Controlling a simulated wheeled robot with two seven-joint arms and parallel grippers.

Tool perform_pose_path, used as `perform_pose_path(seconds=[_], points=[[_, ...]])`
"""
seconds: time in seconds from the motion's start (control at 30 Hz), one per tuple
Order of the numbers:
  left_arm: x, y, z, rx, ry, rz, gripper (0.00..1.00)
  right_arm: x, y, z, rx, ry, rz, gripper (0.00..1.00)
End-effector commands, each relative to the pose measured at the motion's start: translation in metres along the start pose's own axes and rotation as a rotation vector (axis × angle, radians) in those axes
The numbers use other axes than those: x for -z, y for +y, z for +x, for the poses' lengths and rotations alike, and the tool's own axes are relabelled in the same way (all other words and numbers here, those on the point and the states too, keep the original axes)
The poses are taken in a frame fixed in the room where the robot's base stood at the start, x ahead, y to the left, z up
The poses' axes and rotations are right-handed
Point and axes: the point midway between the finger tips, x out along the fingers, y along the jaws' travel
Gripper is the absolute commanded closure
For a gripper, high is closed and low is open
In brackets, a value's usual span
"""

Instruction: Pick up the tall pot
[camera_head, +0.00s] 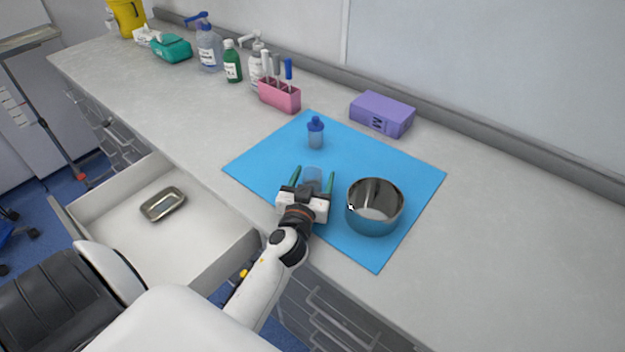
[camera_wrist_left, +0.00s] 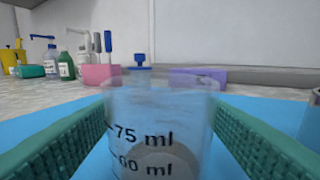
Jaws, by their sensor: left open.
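My left gripper (camera_head: 313,178) is open, its two green fingers on either side of a clear measuring pot (camera_head: 313,174) on the blue mat (camera_head: 262,158). In the left wrist view the clear pot (camera_wrist_left: 158,130) stands upright between the fingers, with 75 ml printed on its wall. A gap shows on each side, at least at the near part. A round steel pot (camera_head: 374,222) stands on the mat just right of the gripper; its edge shows at the right of the wrist view (camera_wrist_left: 314,118). My right gripper is not in view.
A blue-capped bottle (camera_head: 316,135) stands behind the clear pot. A pink rack (camera_head: 279,96) with pens, a purple box (camera_head: 382,114) and several bottles line the back. An open drawer (camera_head: 215,250) holding a small metal tray (camera_head: 163,204) is at left. The counter at right is clear.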

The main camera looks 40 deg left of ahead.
Motion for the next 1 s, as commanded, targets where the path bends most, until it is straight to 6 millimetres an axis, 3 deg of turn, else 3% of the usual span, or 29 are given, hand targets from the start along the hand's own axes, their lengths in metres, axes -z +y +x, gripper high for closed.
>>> perform_pose_path(seconds=[0.1, 0.33, 0.63, 1.0], points=[[-0.0008, 0.0001, 0.0105, 0.0, 0.0, 0.001, 0.34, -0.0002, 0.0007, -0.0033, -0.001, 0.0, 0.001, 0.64], [0.0005, 0.0, 0.0118, 0.0, 0.001, 0.0, 0.34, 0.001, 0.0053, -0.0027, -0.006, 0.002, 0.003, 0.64], [0.0004, 0.0, 0.0115, 0.0, 0.001, 0.0, 0.82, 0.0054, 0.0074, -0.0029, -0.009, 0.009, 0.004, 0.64], [-0.0022, 0.0, 0.0115, 0.0, -0.001, 0.001, 0.83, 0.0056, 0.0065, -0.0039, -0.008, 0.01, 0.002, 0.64]])
